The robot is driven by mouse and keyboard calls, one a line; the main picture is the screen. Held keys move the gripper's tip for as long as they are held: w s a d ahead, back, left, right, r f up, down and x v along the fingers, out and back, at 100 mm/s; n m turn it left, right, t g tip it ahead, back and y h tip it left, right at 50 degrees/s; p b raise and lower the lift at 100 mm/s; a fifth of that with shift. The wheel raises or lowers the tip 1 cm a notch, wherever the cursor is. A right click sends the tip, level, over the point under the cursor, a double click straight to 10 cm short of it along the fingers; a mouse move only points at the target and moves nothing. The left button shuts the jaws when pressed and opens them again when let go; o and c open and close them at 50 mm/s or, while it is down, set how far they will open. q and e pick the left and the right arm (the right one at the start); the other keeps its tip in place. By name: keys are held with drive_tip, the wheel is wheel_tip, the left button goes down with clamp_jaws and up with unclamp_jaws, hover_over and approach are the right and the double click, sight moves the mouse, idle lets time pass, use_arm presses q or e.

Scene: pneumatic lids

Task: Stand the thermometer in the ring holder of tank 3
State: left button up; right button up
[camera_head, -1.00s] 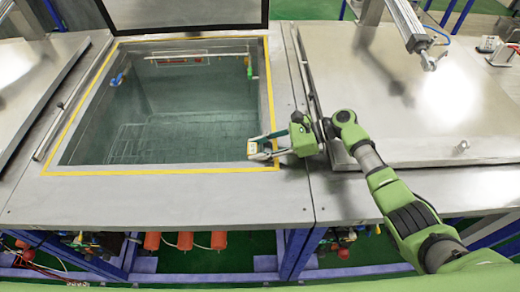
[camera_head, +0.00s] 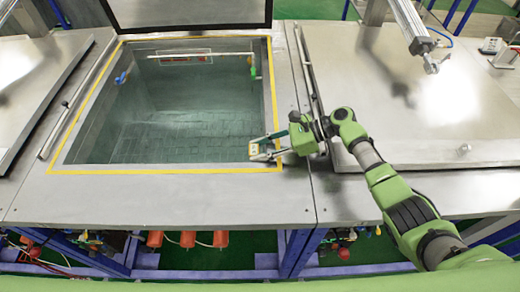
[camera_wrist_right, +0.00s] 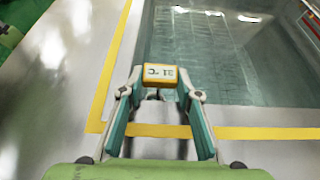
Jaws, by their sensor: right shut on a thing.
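The thermometer (camera_head: 253,150) has a small boxy head with a yellow rim and a display that reads about 21 °C in the right wrist view (camera_wrist_right: 160,76). My right gripper (camera_head: 262,149) is shut on this head, which sits between its two fingertips (camera_wrist_right: 158,88). It holds the thermometer at the front right corner of the open tank (camera_head: 215,163), near the yellow-lined rim. The stem is mostly hidden. I cannot pick out a ring holder for certain or read a tank number. My left gripper is not in view.
The tank's raised lid (camera_head: 190,12) stands at the back. A blue fitting (camera_head: 122,78), a green fitting (camera_head: 253,71) and a horizontal rod (camera_head: 200,54) are in the tank. Closed steel lids flank it, the right one (camera_head: 425,110) beneath a pneumatic cylinder (camera_head: 408,22).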

sight(271, 151)
drive_tip(key=shift+h, duration=0.4)
drive_tip(key=f, duration=0.1)
drive_tip(key=s+f, duration=0.1)
drive_tip(key=d+f, duration=0.1)
drive_tip(key=f, duration=0.1)
drive_tip(key=shift+s+d+f, duration=0.1)
drive_tip(key=shift+s, duration=0.3)
drive_tip(key=o, duration=1.2)
drive_tip(key=shift+c, duration=0.2)
drive_tip(key=r, duration=0.1)
drive_tip(key=w+d+r, duration=0.1)
drive_tip(key=d+r, duration=0.1)
drive_tip(key=shift+w+r, duration=0.3)
drive_tip(key=shift+w, duration=0.05)
drive_tip(key=shift+y, duration=0.3)
drive_tip(key=v, duration=0.6)
drive_tip(key=shift+s+a+r, duration=0.2)
drive_tip(key=shift+r, duration=0.35)
drive_tip(key=shift+w+a, duration=0.3)
drive_tip(key=shift+a, duration=0.25)
drive_tip(key=shift+d+r, duration=0.1)
drive_tip(key=shift+r, duration=0.05)
